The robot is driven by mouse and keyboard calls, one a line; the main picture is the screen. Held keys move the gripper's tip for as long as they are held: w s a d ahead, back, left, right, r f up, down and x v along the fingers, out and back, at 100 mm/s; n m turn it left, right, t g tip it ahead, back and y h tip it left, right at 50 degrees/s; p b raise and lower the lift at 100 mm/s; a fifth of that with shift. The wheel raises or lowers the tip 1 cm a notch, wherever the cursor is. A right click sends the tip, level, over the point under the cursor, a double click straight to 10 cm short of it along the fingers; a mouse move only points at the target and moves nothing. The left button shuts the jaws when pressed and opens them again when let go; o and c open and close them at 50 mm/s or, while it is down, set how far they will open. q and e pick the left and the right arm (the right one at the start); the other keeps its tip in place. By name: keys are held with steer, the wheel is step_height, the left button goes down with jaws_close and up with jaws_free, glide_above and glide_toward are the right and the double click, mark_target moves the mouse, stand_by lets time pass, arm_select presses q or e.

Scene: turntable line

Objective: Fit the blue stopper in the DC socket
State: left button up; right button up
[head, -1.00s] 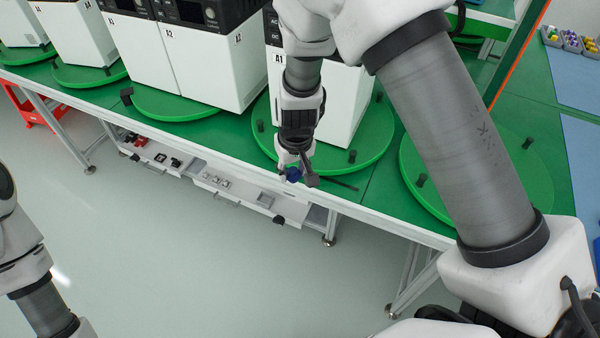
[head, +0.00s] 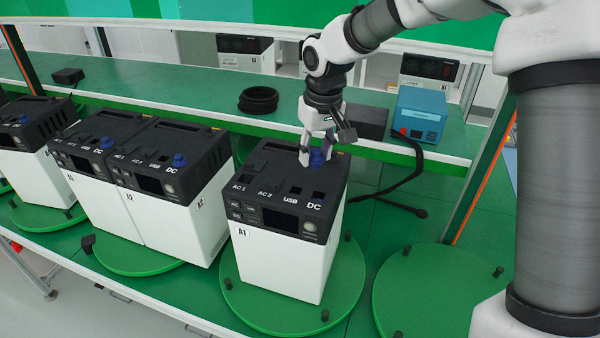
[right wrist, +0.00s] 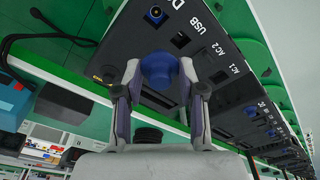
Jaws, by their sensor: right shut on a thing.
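The blue stopper (head: 316,160) is held between the fingers of my right gripper (head: 318,152), over the rear part of the black top of unit A1 (head: 282,262). In the right wrist view the stopper (right wrist: 158,70) shows between both fingertips. The DC socket (head: 318,195) is an uncovered hole near the top's front right, by the "DC" label. It also shows in the right wrist view (right wrist: 155,15), beyond the stopper and apart from it. Whether the stopper touches the top is unclear. My left gripper is out of view.
A1 stands on a green turntable (head: 262,310). Units to the left carry blue stoppers (head: 179,160) beside their DC labels. Behind A1 are a blue box (head: 420,115), a black cable (head: 408,165) and a black coil (head: 258,100). An empty turntable (head: 425,300) lies to the right.

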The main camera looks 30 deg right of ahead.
steer(key=shift+w+d, duration=0.1)
steer(key=shift+w, duration=0.45)
steer(key=shift+s+d+f, duration=0.1)
steer(key=shift+s+f, duration=0.1)
steer(key=f, duration=0.2)
steer(key=s+f, duration=0.1)
steer(key=f, duration=0.2)
steer(key=shift+s+f+b, duration=0.15)
steer(key=shift+f+b, duration=0.15)
steer(key=shift+b, duration=0.1)
steer(key=shift+f, duration=0.35)
steer(key=shift+s+f+b, duration=0.1)
steer(key=shift+b, duration=0.2)
steer(key=shift+s, duration=0.45)
steer(key=shift+w, duration=0.4)
steer(key=shift+s, duration=0.45)
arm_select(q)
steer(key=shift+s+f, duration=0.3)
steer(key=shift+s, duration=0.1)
arm_select(e)
steer(key=shift+w, duration=0.15)
arm_select(q)
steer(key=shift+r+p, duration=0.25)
steer(key=shift+p, duration=0.1)
